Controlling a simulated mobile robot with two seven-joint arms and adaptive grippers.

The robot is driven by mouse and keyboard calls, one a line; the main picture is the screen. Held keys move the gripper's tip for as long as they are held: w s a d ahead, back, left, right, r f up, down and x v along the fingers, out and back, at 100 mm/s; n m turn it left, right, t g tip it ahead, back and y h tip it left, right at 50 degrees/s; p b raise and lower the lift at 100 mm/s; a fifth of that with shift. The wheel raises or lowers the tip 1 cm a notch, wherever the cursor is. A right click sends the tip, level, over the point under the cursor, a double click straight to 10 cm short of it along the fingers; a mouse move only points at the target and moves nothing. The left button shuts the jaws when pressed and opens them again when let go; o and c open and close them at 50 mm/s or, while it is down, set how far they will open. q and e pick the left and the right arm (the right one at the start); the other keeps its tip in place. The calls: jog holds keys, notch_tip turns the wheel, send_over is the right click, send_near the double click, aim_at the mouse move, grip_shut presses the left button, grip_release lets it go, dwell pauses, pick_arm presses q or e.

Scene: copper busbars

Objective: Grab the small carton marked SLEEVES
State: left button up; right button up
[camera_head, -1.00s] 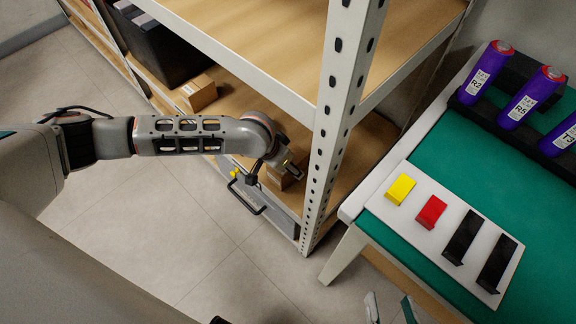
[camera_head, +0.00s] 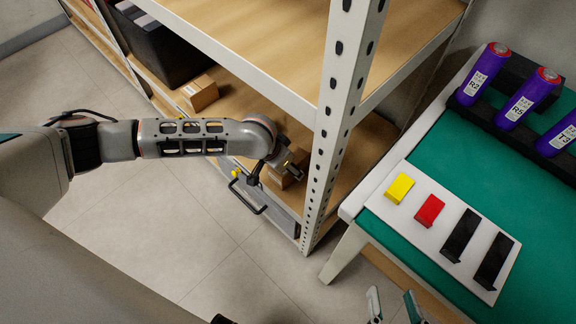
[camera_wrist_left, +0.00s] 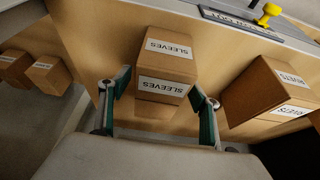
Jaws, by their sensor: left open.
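The small brown carton marked SLEEVES (camera_wrist_left: 166,62) sits on the wooden shelf in the left wrist view, with white labels on its top and side. My left gripper (camera_wrist_left: 160,84) is open, one finger on each side of the carton's near end; I cannot tell whether they touch it. In the head view my left gripper (camera_head: 291,170) is at the lower shelf by the white post. A brown carton (camera_head: 278,178) beside it is partly hidden and its label cannot be read. My right gripper (camera_head: 391,294) shows at the bottom edge, fingers apart.
A RIVETS carton (camera_wrist_left: 270,90) stands close right of the SLEEVES carton, and more cartons (camera_wrist_left: 45,72) are at the left. The white shelf post (camera_head: 340,120) stands close beside my left gripper. The green-topped bench (camera_head: 440,150) is at the right. A black bin (camera_head: 165,50) is farther back.

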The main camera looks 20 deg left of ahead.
dwell(0.3)
pick_arm(q)
jog(key=c, duration=1.4)
